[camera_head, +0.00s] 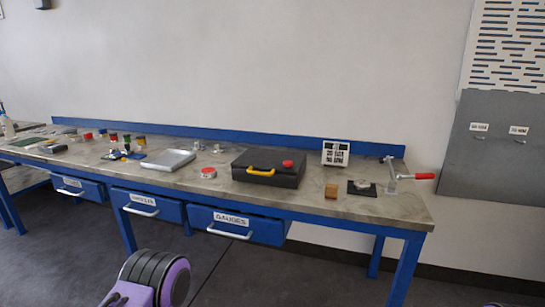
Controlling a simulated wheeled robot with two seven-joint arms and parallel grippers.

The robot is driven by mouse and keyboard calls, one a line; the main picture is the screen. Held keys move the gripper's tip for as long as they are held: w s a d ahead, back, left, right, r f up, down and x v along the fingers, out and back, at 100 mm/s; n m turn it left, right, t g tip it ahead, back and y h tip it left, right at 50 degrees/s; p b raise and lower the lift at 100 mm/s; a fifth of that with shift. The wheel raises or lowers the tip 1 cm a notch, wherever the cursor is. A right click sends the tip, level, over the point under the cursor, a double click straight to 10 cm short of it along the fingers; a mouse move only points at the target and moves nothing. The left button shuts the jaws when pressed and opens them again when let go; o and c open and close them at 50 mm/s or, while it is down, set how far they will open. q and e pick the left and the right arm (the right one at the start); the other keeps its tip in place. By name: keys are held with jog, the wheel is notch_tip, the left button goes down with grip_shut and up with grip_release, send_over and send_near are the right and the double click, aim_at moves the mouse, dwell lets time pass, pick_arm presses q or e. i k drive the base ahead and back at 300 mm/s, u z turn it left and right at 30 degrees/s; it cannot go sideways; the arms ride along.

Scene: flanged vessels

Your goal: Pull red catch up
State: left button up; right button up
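Several red parts show on the workbench (215,178), and I cannot tell which one is the red catch. A toggle clamp (392,178) stands at the bench's right end, with a red handle (424,176) sticking out level to the right. A black case (262,180) with a yellow handle (260,172) lies shut, with a round red part (287,163) on or just behind its lid. A red-topped round item (208,172) sits left of the case. Neither of my grippers is in view. A purple and black part of my own arm shows at the bottom left.
A small wooden block (331,190), a black plate (361,188) and a white panel box (335,152) stand near the clamp. A metal tray (168,159) and several small jars are farther left. The gauges drawer (236,225) protrudes at the front. A grey board hangs at right.

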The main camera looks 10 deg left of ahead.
aim_at(286, 162)
jog(key=u, duration=0.15)
jog(key=i, duration=0.95)
jog(key=z, duration=0.15)
